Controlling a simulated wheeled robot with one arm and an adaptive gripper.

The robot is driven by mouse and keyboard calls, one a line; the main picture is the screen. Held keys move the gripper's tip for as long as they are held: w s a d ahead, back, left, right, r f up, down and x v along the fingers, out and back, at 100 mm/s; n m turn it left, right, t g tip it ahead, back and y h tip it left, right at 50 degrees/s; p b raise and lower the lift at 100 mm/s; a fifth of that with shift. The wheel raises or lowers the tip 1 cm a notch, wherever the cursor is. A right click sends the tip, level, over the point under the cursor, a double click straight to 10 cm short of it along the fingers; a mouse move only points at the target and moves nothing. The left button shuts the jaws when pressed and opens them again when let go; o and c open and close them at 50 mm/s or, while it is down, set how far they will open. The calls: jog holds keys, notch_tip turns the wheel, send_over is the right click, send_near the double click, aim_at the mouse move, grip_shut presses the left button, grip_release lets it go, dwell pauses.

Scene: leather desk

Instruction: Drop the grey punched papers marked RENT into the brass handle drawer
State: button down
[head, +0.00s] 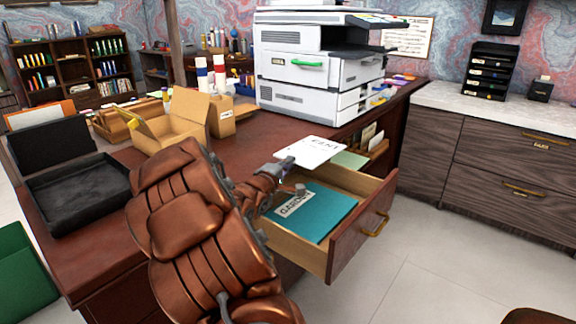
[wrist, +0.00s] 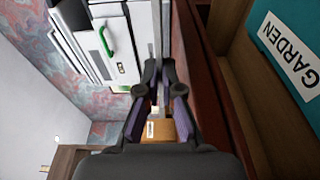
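The light grey papers (head: 316,151) with dark lettering, hard to read at this angle, are level above the desk's right edge, by the back of the open drawer. My gripper (head: 286,163) meets their left edge. In the wrist view my gripper (wrist: 158,72) has its fingers nearly together, closed on a thin edge-on grey strip (wrist: 157,30) that looks like the papers. The open wooden drawer (head: 345,243) has a brass handle (head: 377,225) and lies below and right of the gripper. Inside lies a teal folder (head: 322,214) marked GARDEN, which also shows in the wrist view (wrist: 270,30).
A white printer (head: 300,70) stands behind on the desk (head: 250,145). An open cardboard box (head: 170,130) and a black tray (head: 80,195) are to the left. A dark cabinet (head: 490,160) with closed brass-handled drawers stands right, across clear floor (head: 420,255).

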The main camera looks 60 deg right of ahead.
notch_tip(320, 180, down, 2)
jog(key=shift+b, duration=0.85)
jog(key=c, duration=1.2)
grip_release()
jog(key=shift+c, duration=0.2)
jog(key=shift+a, duration=0.1)
jog(key=a, duration=0.7)
jog(key=shift+a, duration=0.15)
